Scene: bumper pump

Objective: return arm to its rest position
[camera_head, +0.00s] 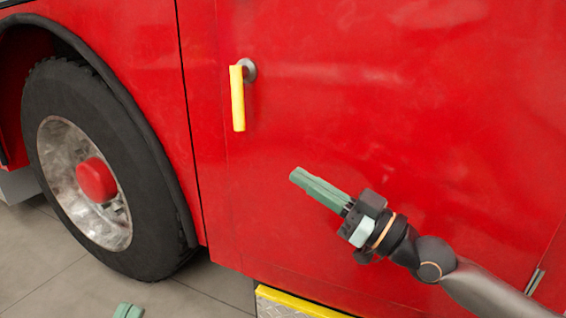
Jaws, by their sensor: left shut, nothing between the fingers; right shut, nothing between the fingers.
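My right gripper (302,179) has green fingers and is held out in front of the red panel. Its arm comes in from the lower right corner. The fingers are together with nothing between them, and they point up and left. My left gripper (128,310) shows only its green fingertips at the bottom edge, above the floor. It is shut and holds nothing that I can see; the rest of the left arm is out of view. A yellow handle (238,98) hangs down from a round grey mount on the panel, above and left of my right gripper, apart from it.
The large red vehicle side (420,110) fills most of the view behind my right arm. A black-tyred wheel (150,215) with a red hub stands at the left. A yellow-edged step (290,303) is low in the middle. Grey tiled floor (45,260) is clear at lower left.

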